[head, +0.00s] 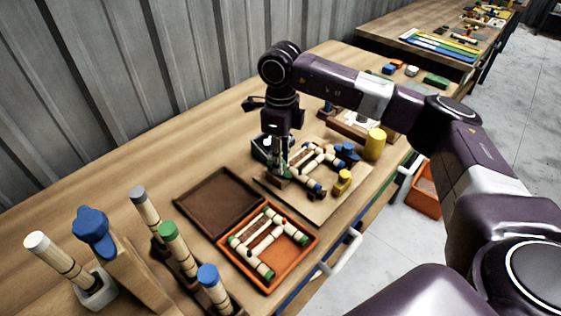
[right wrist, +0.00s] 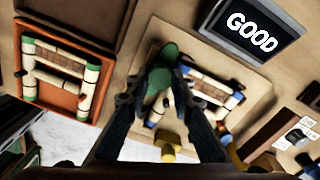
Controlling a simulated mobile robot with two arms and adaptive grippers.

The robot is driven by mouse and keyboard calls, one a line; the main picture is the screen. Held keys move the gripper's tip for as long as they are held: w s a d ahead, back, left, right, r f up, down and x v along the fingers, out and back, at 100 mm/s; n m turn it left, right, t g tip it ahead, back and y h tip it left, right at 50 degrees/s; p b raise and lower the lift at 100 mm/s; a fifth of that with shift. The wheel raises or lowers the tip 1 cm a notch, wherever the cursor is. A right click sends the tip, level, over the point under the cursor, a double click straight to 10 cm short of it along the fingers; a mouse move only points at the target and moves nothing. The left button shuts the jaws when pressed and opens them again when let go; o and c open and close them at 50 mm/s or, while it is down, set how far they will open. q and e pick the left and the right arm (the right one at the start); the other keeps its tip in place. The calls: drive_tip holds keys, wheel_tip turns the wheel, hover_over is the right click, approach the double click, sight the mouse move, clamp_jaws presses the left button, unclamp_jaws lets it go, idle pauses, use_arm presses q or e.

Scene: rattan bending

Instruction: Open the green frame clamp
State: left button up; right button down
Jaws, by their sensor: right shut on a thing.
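The green frame clamp (right wrist: 160,62) shows in the right wrist view as a rounded green handle at a corner of the rattan frame (right wrist: 205,88). My right gripper (right wrist: 159,84) reaches down to it and is shut on it, with a finger on either side. In the head view my right gripper (head: 279,170) is at the left side of the frame (head: 318,158) on the light wooden board (head: 312,212), and it mostly hides the clamp. My left gripper is not in view.
A yellow clamp (head: 342,181) and blue clamps (head: 346,152) sit around the frame. A screen reading GOOD (right wrist: 252,30) stands close by. An orange tray (head: 240,270) with another frame and a brown panel (head: 215,200) lie nearer. A yellow cylinder (head: 375,144) stands to the right.

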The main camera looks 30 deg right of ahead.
drive_tip(key=shift+w+r, duration=0.1)
drive_tip(key=shift+r, duration=0.05)
drive_tip(key=c, duration=1.9)
unclamp_jaws()
drive_tip(key=shift+o, duration=1.1)
wheel_tip(320, 180, up, 12)
